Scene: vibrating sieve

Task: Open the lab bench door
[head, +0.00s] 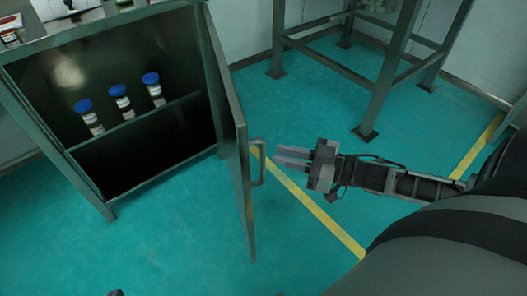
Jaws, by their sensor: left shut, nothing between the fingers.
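The lab bench (110,30) is a dark green metal cabinet at the upper left. Its door (228,100) stands swung wide open, seen nearly edge-on, with a bar handle (262,163) on its outer face. My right gripper (277,156) comes in from the right, just right of the handle and apart from it. Its two grey fingers are parallel with a narrow gap and nothing between them. Only a small dark tip of my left gripper (115,293) shows at the bottom edge, far from the door; the rest is out of frame.
Several blue-capped bottles (121,102) stand on the shelf inside the bench. A green metal frame (385,75) stands on the floor at the upper right. The teal floor (180,250) before the bench is clear, with a yellow line (320,211) crossing it.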

